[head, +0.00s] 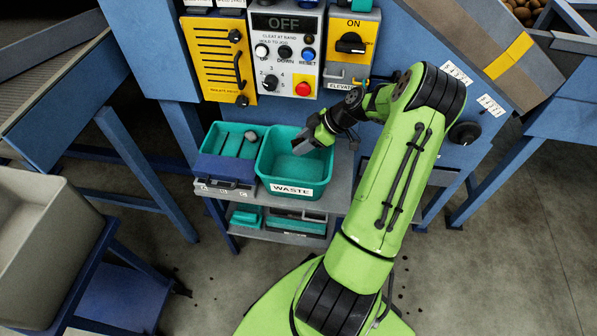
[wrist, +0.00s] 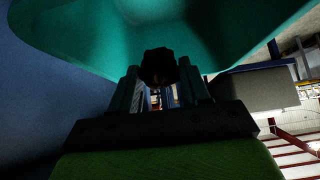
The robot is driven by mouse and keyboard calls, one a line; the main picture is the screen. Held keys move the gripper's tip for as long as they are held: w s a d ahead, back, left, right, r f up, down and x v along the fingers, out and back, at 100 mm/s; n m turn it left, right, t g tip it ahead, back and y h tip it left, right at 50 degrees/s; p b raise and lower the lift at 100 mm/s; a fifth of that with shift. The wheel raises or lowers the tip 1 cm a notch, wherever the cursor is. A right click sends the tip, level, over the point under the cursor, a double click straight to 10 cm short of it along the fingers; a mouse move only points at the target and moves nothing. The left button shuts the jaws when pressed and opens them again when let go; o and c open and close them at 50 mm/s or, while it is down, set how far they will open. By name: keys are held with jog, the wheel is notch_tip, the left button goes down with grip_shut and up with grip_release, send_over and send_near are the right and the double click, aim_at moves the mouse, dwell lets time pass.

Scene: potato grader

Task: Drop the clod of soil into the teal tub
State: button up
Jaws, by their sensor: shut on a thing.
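The teal tub (head: 290,178), labelled WASTE, stands on a grey shelf in front of the blue machine in the head view. My gripper (head: 303,147) is over the right back part of the tub, at about its rim; its exact height is hard to tell. In the wrist view my gripper (wrist: 160,85) is shut on a dark lump, the clod of soil (wrist: 158,66), held between the fingertips. The teal tub (wrist: 85,38) fills the top of that view. The clod is not distinguishable in the head view.
A teal divided tray (head: 228,140) with a small roundish object (head: 250,135) stands left of the tub. The control panel (head: 288,55) with switches and a red button is just behind. A grey bin (head: 40,245) stands at the left. Conveyor frames flank both sides.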

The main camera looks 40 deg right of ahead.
jog(key=shift+f, duration=0.1)
jog(key=o, duration=1.1)
jog(key=shift+o, duration=0.2)
jog(key=p+v, duration=0.5)
jog(key=v, duration=1)
jog(key=shift+s+r, duration=0.2)
jog(key=shift+s, duration=0.05)
jog(key=shift+d, duration=0.15)
